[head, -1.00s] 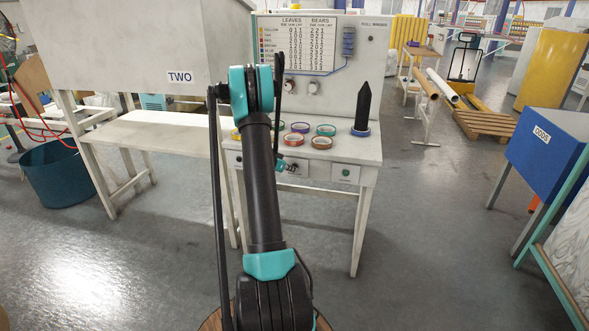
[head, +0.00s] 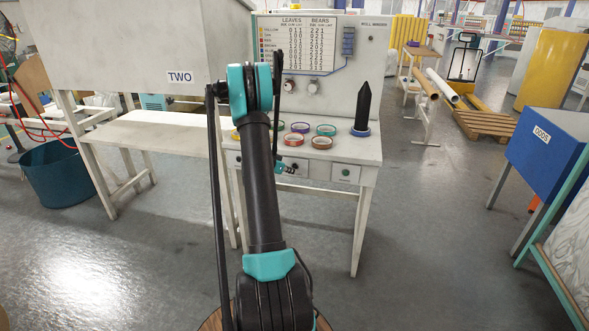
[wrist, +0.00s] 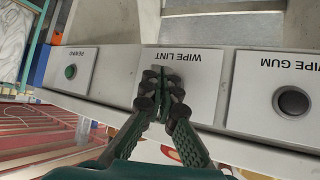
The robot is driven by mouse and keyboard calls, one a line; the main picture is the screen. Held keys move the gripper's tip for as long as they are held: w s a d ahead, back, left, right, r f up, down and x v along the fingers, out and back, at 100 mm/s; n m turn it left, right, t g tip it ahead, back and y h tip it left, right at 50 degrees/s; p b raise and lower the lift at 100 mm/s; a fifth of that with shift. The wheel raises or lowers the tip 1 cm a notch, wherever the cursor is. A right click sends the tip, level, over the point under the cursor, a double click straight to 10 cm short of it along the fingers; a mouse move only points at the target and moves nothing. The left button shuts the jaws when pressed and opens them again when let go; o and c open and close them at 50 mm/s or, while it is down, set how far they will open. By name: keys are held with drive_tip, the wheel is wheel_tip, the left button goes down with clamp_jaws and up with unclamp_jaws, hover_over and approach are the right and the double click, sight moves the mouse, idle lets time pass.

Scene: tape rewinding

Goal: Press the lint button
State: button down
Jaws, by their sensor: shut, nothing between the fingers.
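The WIPE LINT panel (wrist: 196,60) is in the middle of the wrist view, its label upside down. My gripper (wrist: 166,84) is shut and empty, its fingertips in front of this panel, over the area below the label. The lint button itself is hidden behind the fingers. I cannot tell whether the tips touch it. In the head view my gripper (head: 289,168) is small at the front of the white bench (head: 362,150), partly behind my arm.
The REWIND panel has a green button (wrist: 70,72); the WIPE GUM panel has a dark round button (wrist: 293,102). Several tape rolls (head: 321,142) and a black cone on a blue ring (head: 362,106) stand on the bench top.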

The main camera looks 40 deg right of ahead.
drive_tip(key=s+a, duration=0.3)
drive_tip(key=shift+s+a, duration=0.1)
drive_tip(key=shift+a, duration=0.3)
idle(0.3)
idle(0.7)
drive_tip(key=s+a+r+n+t+y, duration=0.1)
drive_tip(key=s+a+r+n+y, duration=0.3)
drive_tip(key=a, duration=0.7)
drive_tip(key=s+a+r+n+t+y, duration=0.1)
drive_tip(key=s+a+r+n, duration=0.35)
drive_tip(key=a, duration=0.65)
drive_tip(key=s+a+f+n+y, duration=0.2)
drive_tip(key=s+a+n+y, duration=0.3)
drive_tip(key=s+a, duration=1.4)
drive_tip(key=shift+a+n+y, duration=0.2)
drive_tip(key=shift+n+y, duration=0.1)
drive_tip(key=shift+n, duration=0.95)
